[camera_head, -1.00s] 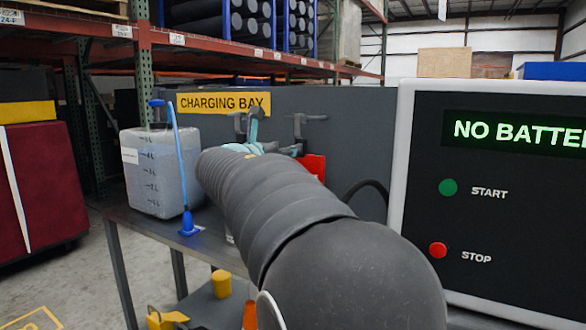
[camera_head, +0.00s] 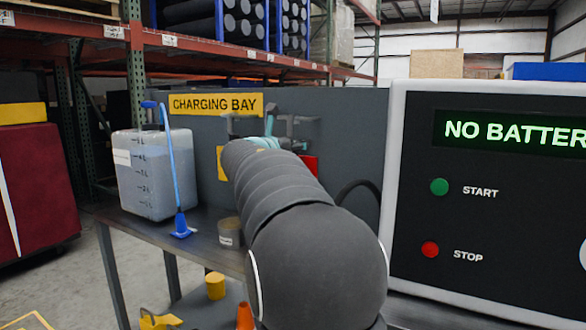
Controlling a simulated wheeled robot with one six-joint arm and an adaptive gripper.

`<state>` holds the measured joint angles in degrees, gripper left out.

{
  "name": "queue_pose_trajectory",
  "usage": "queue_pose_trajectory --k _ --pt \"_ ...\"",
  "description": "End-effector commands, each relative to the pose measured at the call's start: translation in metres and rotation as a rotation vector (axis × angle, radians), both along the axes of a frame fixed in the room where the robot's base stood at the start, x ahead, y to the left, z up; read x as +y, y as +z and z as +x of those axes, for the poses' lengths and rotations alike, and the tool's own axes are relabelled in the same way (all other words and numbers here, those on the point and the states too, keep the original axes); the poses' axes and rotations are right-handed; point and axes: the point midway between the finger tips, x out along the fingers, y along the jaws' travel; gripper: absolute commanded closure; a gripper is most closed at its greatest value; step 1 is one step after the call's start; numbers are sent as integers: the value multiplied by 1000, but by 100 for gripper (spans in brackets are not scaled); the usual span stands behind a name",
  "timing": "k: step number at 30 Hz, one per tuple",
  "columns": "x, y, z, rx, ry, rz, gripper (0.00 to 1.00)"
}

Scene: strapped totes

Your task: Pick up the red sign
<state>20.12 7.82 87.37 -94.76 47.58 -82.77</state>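A piece of a red sign (camera_head: 310,164) shows against the grey back panel, just right of my arm's far end. Most of it is hidden behind my arm. My dark ribbed arm reaches from the lower middle toward the panel.
A tape roll (camera_head: 229,232) sits beside my arm. A charging console (camera_head: 480,215) with buttons stands close on the right. Yellow items and an orange cone (camera_head: 245,317) lie below.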

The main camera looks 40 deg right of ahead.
Motion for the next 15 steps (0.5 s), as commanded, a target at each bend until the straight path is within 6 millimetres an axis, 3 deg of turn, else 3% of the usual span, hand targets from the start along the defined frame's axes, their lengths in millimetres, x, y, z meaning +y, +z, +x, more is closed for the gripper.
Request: queue_pose_trajectory --k 1,8,15 --pt "0 0 0 0 0 0 42" --pt "0 0 0 0 0 0 99" --pt "1 0 0 0 1 0 100"
